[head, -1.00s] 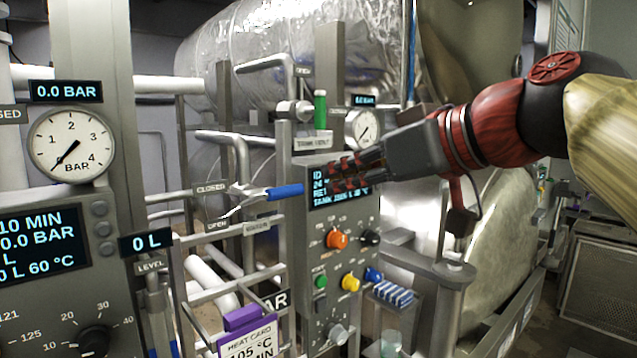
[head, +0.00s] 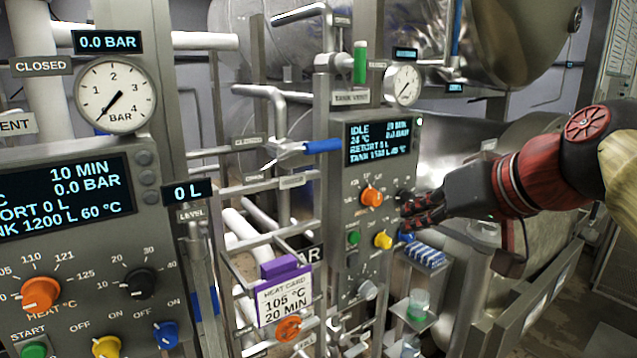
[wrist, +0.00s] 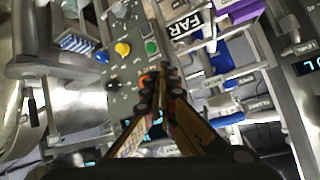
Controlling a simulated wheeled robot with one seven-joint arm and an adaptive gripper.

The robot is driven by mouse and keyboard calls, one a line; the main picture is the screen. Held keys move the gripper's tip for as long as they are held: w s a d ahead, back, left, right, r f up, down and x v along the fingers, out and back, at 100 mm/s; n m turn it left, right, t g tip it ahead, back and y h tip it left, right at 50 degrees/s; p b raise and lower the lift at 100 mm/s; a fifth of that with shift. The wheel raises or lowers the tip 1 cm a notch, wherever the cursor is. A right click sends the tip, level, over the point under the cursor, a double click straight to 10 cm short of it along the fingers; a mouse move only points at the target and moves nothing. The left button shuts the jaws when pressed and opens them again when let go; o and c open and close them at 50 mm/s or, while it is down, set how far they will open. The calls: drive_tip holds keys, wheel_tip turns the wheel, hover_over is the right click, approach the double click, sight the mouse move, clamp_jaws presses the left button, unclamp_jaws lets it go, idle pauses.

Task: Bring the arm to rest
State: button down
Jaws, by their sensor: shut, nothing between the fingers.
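My gripper (head: 412,209) is shut and empty. In the head view it points left in front of the right-hand control panel (head: 352,268), near the black knob and to the right of the orange knob (head: 371,195). I cannot tell whether the fingertips touch the panel. In the wrist view the shut fingers of my gripper (wrist: 168,80) meet at the middle, over the panel face, and partly cover the orange knob. The yellow knob (wrist: 123,48) and green button (wrist: 152,46) show beyond them.
A blue-handled valve lever (head: 322,146) sticks out left of the panel. A heat card (head: 284,300) hangs among pipes. The large silver vessel fills the back.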

drive_tip(key=s+d+f+g+h, duration=0.1)
drive_tip(key=s+f, duration=0.5)
drive_tip(key=f, duration=0.4)
drive_tip(key=s+d+f+g+h, duration=0.1)
drive_tip(key=s+f+g, duration=0.1)
drive_tip(key=s+f, duration=0.4)
drive_tip(key=s+d+f+m+g+h, duration=0.1)
drive_tip(key=s+f, duration=0.4)
drive_tip(key=f, duration=1)
drive_tip(key=shift+s+d+g+h, duration=0.2)
drive_tip(key=shift+s+g+h, duration=0.15)
drive_tip(key=shift+h, duration=0.25)
drive_tip(key=c, duration=2.5)
unclamp_jaws()
drive_tip(key=shift+c, duration=0.2)
